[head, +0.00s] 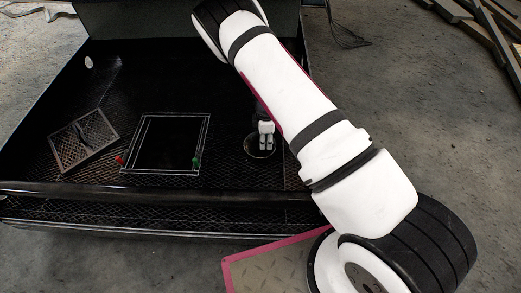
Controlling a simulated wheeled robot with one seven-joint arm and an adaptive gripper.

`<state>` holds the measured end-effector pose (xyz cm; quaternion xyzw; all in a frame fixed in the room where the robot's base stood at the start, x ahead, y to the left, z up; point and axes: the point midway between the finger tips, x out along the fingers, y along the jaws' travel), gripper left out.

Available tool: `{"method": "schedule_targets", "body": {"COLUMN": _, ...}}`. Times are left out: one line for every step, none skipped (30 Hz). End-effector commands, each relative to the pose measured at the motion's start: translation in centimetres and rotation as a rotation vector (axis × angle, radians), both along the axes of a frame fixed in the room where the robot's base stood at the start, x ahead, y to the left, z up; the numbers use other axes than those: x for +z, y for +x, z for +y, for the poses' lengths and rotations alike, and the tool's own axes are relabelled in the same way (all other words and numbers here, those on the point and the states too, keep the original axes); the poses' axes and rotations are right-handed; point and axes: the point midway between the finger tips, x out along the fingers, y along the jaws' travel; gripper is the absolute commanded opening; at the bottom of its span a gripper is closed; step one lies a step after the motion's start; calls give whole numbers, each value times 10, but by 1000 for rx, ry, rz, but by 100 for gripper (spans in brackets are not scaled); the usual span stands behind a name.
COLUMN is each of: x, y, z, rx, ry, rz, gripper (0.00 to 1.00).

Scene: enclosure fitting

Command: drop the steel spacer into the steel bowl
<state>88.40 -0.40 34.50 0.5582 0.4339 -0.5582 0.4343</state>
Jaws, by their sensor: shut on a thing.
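The steel bowl (249,153) is a small, dark, round bowl with a thin pale rim, on the mesh floor of the black enclosure. My gripper (266,147) points down over the bowl, its pale fingers overlapping the bowl's inside in the head view. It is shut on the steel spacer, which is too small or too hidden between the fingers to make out. I cannot tell how high the fingertips are above the bowl's bottom.
A square frame (124,167) around a dark area lies left of the bowl, with a green piece (196,162) and a red piece (120,160) at its sides. A tilted grate panel (84,140) is farther left. The enclosure's front rail (150,193) runs across nearer me.

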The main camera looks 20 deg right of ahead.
Motion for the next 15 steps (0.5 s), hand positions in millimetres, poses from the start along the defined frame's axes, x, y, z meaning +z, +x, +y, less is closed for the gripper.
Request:
{"method": "schedule_targets", "body": {"x": -4, "y": 0, "z": 0, "rx": 0, "ry": -1, "rz": -1, "gripper": 0}}
{"method": "schedule_targets", "body": {"x": -5, "y": 0, "z": 0, "rx": 0, "ry": 0, "rz": -1, "gripper": 0}}
{"method": "schedule_targets", "body": {"x": -6, "y": 0, "z": 0, "rx": 0, "ry": 0, "rz": -1, "gripper": 0}}
{"method": "schedule_targets", "body": {"x": -6, "y": 0, "z": 0, "rx": 0, "ry": 0, "rz": -1, "gripper": 0}}
{"method": "schedule_targets", "body": {"x": -7, "y": 0, "z": 0, "rx": 0, "ry": 0, "rz": -1, "gripper": 0}}
{"method": "schedule_targets", "body": {"x": -7, "y": 0, "z": 0, "rx": 0, "ry": 0, "rz": -1, "gripper": 0}}
{"method": "schedule_targets", "body": {"x": -7, "y": 0, "z": 0, "rx": 0, "ry": 0, "rz": -1, "gripper": 0}}
{"method": "schedule_targets", "body": {"x": -7, "y": 0, "z": 0, "rx": 0, "ry": 0, "rz": -1, "gripper": 0}}
{"method": "schedule_targets", "body": {"x": -7, "y": 0, "z": 0, "rx": 0, "ry": 0, "rz": -1, "gripper": 0}}
{"method": "schedule_targets", "body": {"x": -7, "y": 0, "z": 0, "rx": 0, "ry": 0, "rz": -1, "gripper": 0}}
{"method": "schedule_targets", "body": {"x": -7, "y": 0, "z": 0, "rx": 0, "ry": 0, "rz": -1, "gripper": 0}}
{"method": "schedule_targets", "body": {"x": -7, "y": 0, "z": 0, "rx": 0, "ry": 1, "rz": -1, "gripper": 0}}
{"method": "schedule_targets", "body": {"x": -7, "y": 0, "z": 0, "rx": 0, "ry": 0, "rz": -1, "gripper": 33}}
{"method": "schedule_targets", "body": {"x": -7, "y": 0, "z": 0, "rx": 0, "ry": 0, "rz": -1, "gripper": 40}}
{"method": "schedule_targets", "body": {"x": -7, "y": 0, "z": 0, "rx": 0, "ry": 0, "rz": -1, "gripper": 49}}
